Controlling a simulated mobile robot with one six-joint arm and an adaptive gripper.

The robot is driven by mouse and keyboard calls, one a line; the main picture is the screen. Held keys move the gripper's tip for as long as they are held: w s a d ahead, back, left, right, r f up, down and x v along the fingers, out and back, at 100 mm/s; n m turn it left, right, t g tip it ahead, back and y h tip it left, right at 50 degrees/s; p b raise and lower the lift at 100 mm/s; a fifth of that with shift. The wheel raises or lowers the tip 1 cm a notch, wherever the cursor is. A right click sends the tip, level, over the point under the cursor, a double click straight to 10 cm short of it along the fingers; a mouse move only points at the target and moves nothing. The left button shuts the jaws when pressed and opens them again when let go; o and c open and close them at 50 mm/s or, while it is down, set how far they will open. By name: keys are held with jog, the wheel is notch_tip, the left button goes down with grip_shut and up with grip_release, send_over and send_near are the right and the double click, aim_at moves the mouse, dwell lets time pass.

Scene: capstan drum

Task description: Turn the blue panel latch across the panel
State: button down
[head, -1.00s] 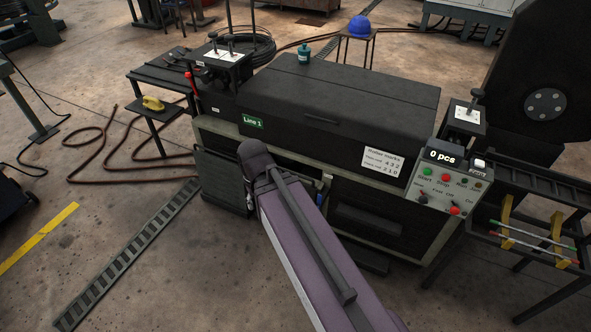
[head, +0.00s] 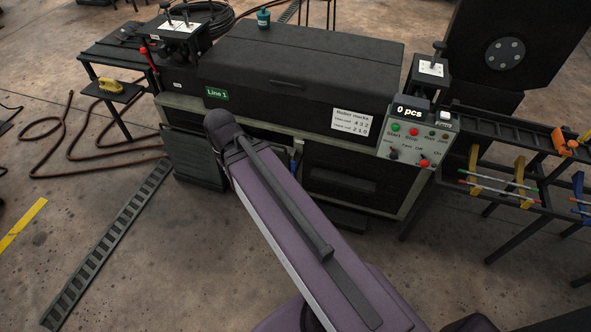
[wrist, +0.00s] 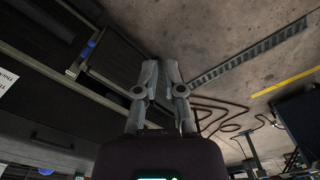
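In the head view only a little blue (head: 294,165) shows beside my arm, on the machine front; my arm covers much of that area. My gripper (wrist: 161,66) has its fingers close together with nothing seen between them. It is apart from the blue piece, which lies to its left in the wrist view. The head view hides my gripper behind my arm.
The black machine cover (head: 300,70) stands over the front. A control box (head: 408,138) reading "0 pcs" is at the right front, beside a rack (head: 500,185). A side table (head: 115,88) stands left. A slotted floor strip (head: 110,240) and hose (head: 60,130) lie on the floor.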

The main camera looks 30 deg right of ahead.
jog(key=w+d+f+m+t+y+b, duration=0.1)
jog(key=w+d+f+m+b, duration=0.3)
jog(key=d+f+m+b, duration=0.25)
jog(key=w+d+f+m+t+y+b, duration=0.1)
jog(key=w+d+f+m+y+b, duration=0.15)
jog(key=d+f+b, duration=0.5)
jog(key=w+d+f+m+y+b, duration=0.1)
jog(key=w+d+f+m+b, duration=0.4)
jog(key=f+b, duration=0.35)
jog(key=d+f+m+t+b, duration=0.1)
jog(key=d+f+m+b, duration=0.3)
jog(key=d+b, duration=0.2)
jog(key=d+f+m+t+b, duration=0.2)
jog(key=d+f+m+b, duration=0.3)
jog(key=d, duration=0.6)
jog(key=d+f+m+t+y+b, duration=0.1)
jog(key=d+f+m+t+b, duration=0.1)
jog(key=d+f+m+b, duration=0.3)
jog(key=d+b, duration=0.3)
jog(key=shift+s+d, duration=0.15)
jog(key=shift+s, duration=0.15)
jog(key=shift+w+f, duration=0.1)
jog(key=shift+f, duration=0.05)
